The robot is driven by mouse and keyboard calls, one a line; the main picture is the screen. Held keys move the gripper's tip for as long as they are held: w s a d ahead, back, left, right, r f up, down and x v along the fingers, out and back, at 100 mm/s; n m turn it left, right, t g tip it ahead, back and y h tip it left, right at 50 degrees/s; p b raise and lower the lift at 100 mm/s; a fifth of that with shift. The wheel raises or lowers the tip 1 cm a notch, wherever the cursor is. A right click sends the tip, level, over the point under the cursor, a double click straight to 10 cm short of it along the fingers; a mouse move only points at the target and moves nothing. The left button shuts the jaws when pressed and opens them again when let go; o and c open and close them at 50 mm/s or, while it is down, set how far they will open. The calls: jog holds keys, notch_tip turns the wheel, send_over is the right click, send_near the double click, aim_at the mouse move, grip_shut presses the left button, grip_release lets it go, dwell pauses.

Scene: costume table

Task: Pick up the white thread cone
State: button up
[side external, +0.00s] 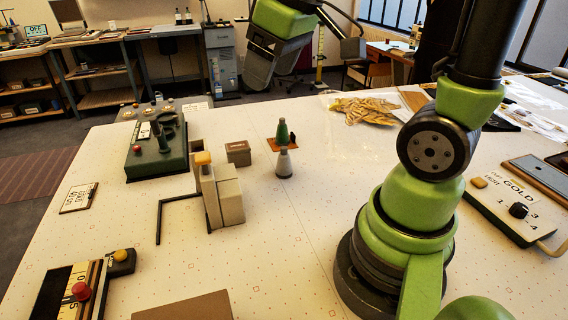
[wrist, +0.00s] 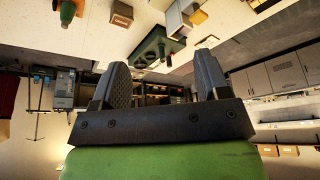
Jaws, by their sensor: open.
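The white thread cone (side external: 284,164) stands upright on the table in the side view, pale with a dark base. Just behind it is a green thread cone (side external: 282,133) on an orange-brown pad (side external: 272,144). My gripper (side external: 262,82) is raised well above the table, beyond the cones, apart from both. In the wrist view its two fingers are spread, with nothing held between them (wrist: 162,80). A green cone (wrist: 67,12) shows at that view's top left edge; I cannot make out the white cone there.
A small brown box (side external: 238,152) and beige blocks (side external: 223,197) stand left of the cones. A dark green machine (side external: 155,147) is farther left. A tan heap (side external: 364,110) lies behind right. A control box (side external: 512,205) is far right.

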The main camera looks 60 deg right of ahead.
jog(key=w+d+f+n+g, duration=0.2)
jog(key=w+d+f, duration=0.2)
jog(key=d+f, duration=0.1)
jog(key=n+g, duration=0.2)
jog(key=n, duration=0.2)
send_over(283, 147)
jog(key=f, duration=1)
jog(key=shift+s+f, duration=0.2)
jog(key=shift+f, duration=0.2)
notch_tip(283, 147, down, 4)
jog(key=shift+d+f, duration=0.1)
jog(key=shift+f, duration=0.15)
notch_tip(283, 147, down, 6)
jog(key=shift+w+r, duration=0.1)
jog(key=c, duration=1)
